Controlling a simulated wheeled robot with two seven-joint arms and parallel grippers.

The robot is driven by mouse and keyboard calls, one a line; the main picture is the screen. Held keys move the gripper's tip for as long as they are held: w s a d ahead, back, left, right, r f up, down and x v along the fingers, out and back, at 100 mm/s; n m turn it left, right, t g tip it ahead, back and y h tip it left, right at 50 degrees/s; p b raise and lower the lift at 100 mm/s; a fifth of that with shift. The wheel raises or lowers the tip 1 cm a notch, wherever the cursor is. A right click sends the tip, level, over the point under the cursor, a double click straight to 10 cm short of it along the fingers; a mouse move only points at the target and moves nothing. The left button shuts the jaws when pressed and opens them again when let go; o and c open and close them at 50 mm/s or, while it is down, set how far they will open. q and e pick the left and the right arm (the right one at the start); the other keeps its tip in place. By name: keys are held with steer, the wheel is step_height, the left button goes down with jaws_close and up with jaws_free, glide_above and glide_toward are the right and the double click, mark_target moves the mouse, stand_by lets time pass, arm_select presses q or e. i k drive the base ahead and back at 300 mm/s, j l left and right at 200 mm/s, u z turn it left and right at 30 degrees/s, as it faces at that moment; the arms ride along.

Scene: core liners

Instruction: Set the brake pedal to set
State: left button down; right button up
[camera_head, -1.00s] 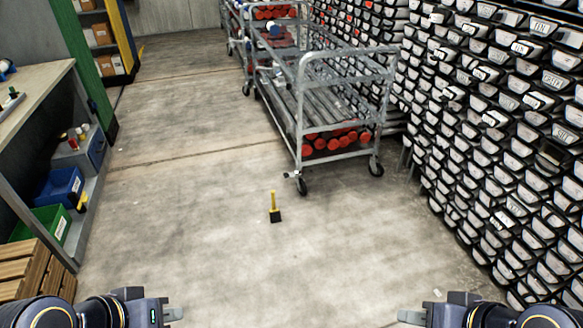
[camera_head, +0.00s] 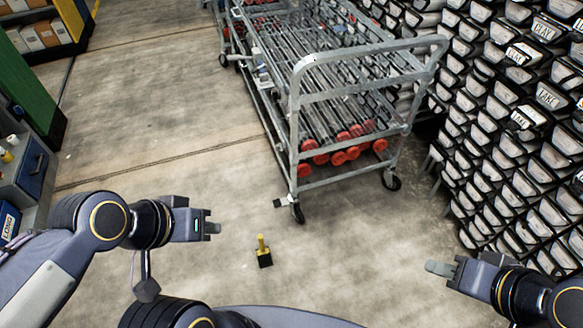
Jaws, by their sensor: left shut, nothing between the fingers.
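A grey metal trolley (camera_head: 370,88) stands ahead of me, with its near left caster (camera_head: 298,212) on the floor. My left gripper (camera_head: 215,228) is shut and empty, left of the caster and apart from the pedal. My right gripper (camera_head: 437,268) is at the right, pointing left, away from the trolley. I cannot tell whether its fingers are together.
A yellow-handled object with a black base (camera_head: 264,251) stands on the floor between my grippers, nearer to the left one. Racks of black-framed trays (camera_head: 520,120) fill the right side. Shelving with bins (camera_head: 25,165) is at the left. The concrete floor left of the trolley is clear.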

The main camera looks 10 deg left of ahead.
mark_target(278, 203)
steer(key=i+j+z, duration=0.1)
steer(key=i, duration=0.4)
steer(key=i+j+z, duration=0.1)
steer(key=i+j, duration=0.25)
steer(key=i, duration=0.15)
